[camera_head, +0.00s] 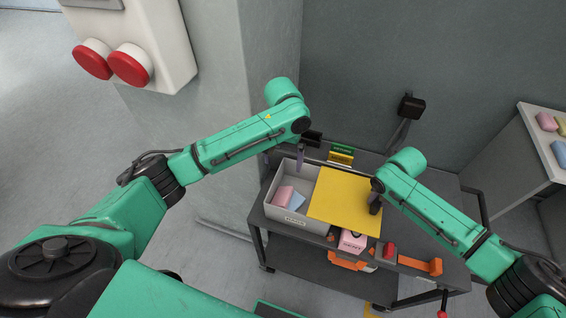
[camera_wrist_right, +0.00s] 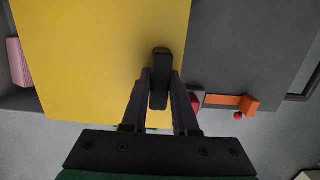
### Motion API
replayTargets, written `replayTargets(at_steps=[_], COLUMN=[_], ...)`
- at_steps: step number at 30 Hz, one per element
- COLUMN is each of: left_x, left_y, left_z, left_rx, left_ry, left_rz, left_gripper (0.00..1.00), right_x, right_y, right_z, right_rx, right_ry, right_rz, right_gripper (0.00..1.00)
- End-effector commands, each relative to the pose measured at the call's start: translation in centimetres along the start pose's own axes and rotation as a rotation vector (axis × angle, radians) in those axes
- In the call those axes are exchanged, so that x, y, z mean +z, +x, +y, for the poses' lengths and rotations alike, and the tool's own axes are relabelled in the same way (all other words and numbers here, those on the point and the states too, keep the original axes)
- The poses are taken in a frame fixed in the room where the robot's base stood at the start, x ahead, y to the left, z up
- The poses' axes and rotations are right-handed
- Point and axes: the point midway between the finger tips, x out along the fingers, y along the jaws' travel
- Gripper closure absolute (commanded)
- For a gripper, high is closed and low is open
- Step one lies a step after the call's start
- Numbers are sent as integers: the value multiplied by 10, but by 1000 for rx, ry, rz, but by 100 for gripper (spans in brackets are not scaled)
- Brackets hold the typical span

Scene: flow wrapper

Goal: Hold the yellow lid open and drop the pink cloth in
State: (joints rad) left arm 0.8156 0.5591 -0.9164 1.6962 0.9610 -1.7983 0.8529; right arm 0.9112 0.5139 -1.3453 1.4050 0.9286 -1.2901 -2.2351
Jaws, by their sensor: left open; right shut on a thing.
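The yellow lid (camera_head: 343,203) covers the right part of the grey bin (camera_head: 275,212) on the dark cart; the bin's left part is uncovered. My right gripper (camera_head: 376,195) is at the lid's right edge, and the right wrist view shows it shut on the lid's black handle (camera_wrist_right: 160,78). A pink cloth (camera_head: 283,195) lies inside the bin beside a blue cloth (camera_head: 297,201). My left gripper (camera_head: 300,160) is open above the bin's back left part, apart from the cloths. A pink piece also shows at the left of the right wrist view (camera_wrist_right: 17,62).
A side table (camera_head: 530,150) at the far right holds pink, yellow and blue cloths. Green and yellow blocks (camera_head: 341,154) stand behind the bin. A pink-and-white box (camera_head: 352,241), a red item (camera_head: 389,250) and an orange piece (camera_head: 420,264) lie near the cart's front.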

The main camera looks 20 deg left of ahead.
Motion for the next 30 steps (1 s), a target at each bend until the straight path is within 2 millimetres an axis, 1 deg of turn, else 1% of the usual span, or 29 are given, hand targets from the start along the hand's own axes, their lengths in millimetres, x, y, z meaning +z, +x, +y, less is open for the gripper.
replayTargets(at_steps=[1,15,30], left_x=[0,0,0], left_y=[2,12,30], left_z=[0,0,0], left_rx=[0,0,0], left_ry=[0,0,0], left_rz=[0,1,1], left_gripper=[0,0,0], right_x=[-2,-3,-3], right_y=[3,4,6], right_z=[4,51,101], right_rx=[-3,-3,-4], right_ry=[1,1,1], right_rz=[6,7,7], right_gripper=[100,100,100])
